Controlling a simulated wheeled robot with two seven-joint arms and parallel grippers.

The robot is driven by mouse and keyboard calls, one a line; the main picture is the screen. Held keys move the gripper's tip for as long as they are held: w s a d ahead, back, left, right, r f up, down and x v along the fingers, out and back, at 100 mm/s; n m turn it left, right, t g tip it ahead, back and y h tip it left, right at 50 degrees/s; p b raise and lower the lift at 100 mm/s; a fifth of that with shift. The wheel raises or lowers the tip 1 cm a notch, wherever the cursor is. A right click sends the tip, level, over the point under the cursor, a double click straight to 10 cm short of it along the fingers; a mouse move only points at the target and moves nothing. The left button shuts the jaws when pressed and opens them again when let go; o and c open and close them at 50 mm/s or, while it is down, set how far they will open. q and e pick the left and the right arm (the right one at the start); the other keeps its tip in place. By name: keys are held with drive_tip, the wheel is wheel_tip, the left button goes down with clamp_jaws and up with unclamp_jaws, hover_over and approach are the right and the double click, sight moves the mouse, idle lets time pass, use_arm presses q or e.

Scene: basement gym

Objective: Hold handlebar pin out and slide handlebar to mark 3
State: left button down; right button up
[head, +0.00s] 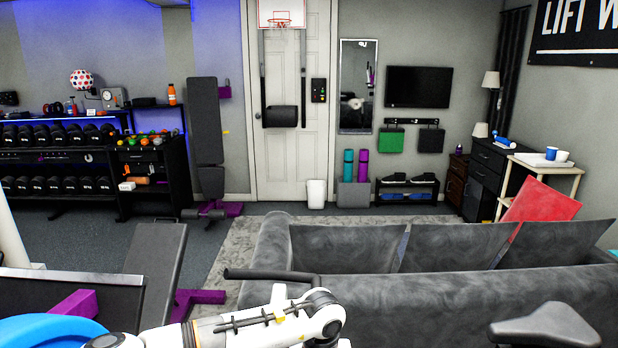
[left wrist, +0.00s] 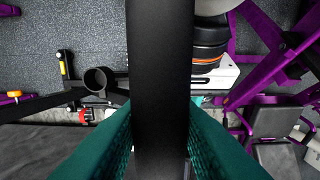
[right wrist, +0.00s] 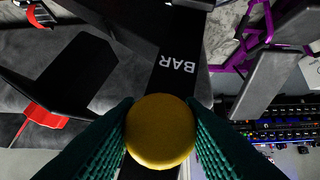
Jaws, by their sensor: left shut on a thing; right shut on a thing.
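The handlebar (head: 272,275) is a black bar at the bottom middle of the head view, in front of the grey sofa. In the left wrist view a thick black bar (left wrist: 161,50) runs between the teal fingers of my left gripper (left wrist: 160,115), which is shut on it. In the right wrist view a round yellow pin knob (right wrist: 160,132) sits between the teal fingers of my right gripper (right wrist: 160,104), which is shut on it. Behind the knob is a black slide post (right wrist: 181,50) with white letters "BAR". No numbered marks are readable. How far the pin is out cannot be told.
A black saddle (head: 546,326) is at the lower right. The grey sofa (head: 440,290) lies just beyond the handlebar. A padded bench (head: 155,265) with purple parts stands to the left. One of my white arm links covers the bottom middle.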

use_arm(q)
drive_tip(key=shift+w+d+r, duration=0.1)
drive_tip(key=shift+r, duration=0.2)
use_arm(e)
drive_tip(key=shift+s+f, duration=0.1)
drive_tip(key=shift+s, duration=0.1)
use_arm(q)
drive_tip(key=shift+d+r, duration=0.2)
drive_tip(key=shift+r, duration=0.5)
drive_tip(key=shift+d+r, duration=0.2)
drive_tip(key=shift+r, duration=0.5)
use_arm(e)
drive_tip(key=shift+f, duration=0.1)
drive_tip(key=shift+s, duration=0.1)
use_arm(q)
drive_tip(key=shift+f, duration=0.15)
drive_tip(key=shift+a, duration=0.1)
use_arm(e)
drive_tip(key=shift+w, duration=0.6)
drive_tip(key=o, duration=1.8)
drive_tip(key=shift+w, duration=0.15)
drive_tip(key=shift+c, duration=0.2)
